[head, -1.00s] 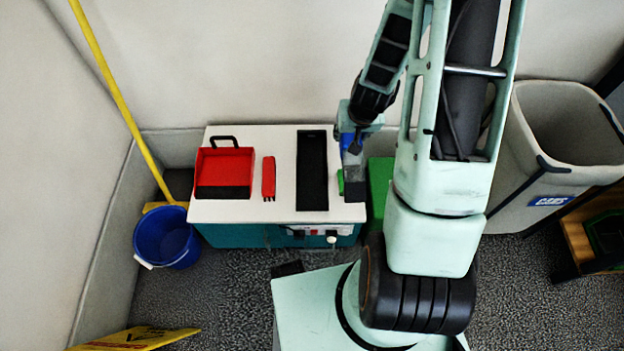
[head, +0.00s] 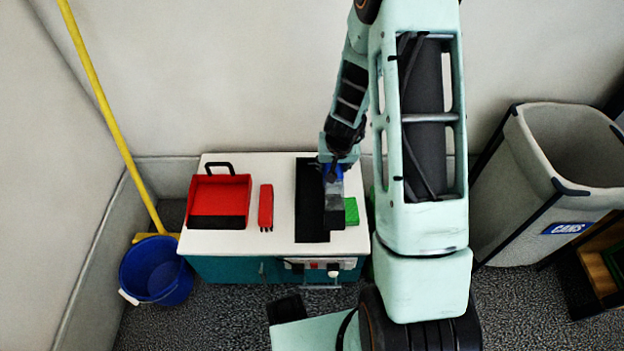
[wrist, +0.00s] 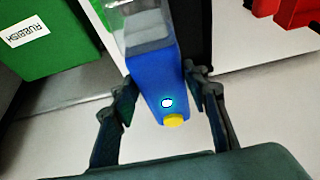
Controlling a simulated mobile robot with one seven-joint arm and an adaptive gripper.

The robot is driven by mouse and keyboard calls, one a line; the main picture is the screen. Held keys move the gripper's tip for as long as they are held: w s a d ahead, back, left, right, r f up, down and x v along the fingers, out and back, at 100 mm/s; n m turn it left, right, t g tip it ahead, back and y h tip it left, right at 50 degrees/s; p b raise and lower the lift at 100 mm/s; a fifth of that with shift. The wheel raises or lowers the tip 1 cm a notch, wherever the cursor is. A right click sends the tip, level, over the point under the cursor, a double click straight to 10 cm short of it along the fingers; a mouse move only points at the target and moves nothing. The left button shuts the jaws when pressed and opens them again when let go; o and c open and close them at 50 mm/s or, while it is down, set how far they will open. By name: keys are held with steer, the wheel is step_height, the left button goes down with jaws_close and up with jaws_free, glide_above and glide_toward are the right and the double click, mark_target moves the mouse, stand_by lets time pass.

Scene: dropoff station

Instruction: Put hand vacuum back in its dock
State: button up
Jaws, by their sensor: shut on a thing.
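The hand vacuum (head: 335,207) has a blue body, a see-through grey nozzle and a yellow button. My gripper (head: 331,168) is shut on its blue body, and the nozzle points toward the front of the white-topped cabinet. In the wrist view the fingers (wrist: 164,92) sit on either side of the blue body (wrist: 153,70). The long black tray, seemingly the dock (head: 309,218), lies on the cabinet top. In the head view the vacuum overlaps its right part; the height between them cannot be told. In the wrist view the black tray (wrist: 197,35) shows beside the vacuum.
A red dustpan (head: 220,190) and a red brush-like item (head: 266,206) lie left of the tray on the cabinet top (head: 282,185). A green sponge-like block (head: 351,211) is close right of the vacuum. A green rubbish bin (wrist: 45,40) stands beside the cabinet.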

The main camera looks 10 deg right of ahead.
steer(key=shift+w+a+f+b, duration=0.55)
steer(key=shift+w+a+f, duration=0.3)
steer(key=shift+f, duration=0.75)
steer(key=shift+w+a+f+b, duration=0.65)
steer(key=shift+a+f, duration=0.25)
steer(key=shift+f, duration=0.75)
steer(key=shift+w+a+f+b, duration=0.45)
steer(key=shift+w+a+f, duration=0.4)
steer(key=shift+f, duration=0.75)
steer(key=shift+f, duration=0.15)
steer(key=o, duration=1.3)
steer(key=shift+s, duration=0.15)
steer(key=shift+c, duration=0.2)
steer(key=shift+r, duration=0.3)
steer(key=p+v, duration=0.4)
steer(key=v, duration=0.7)
steer(key=shift+r, duration=0.3)
steer(key=shift+s+a, duration=0.1)
steer(key=shift+s, duration=0.05)
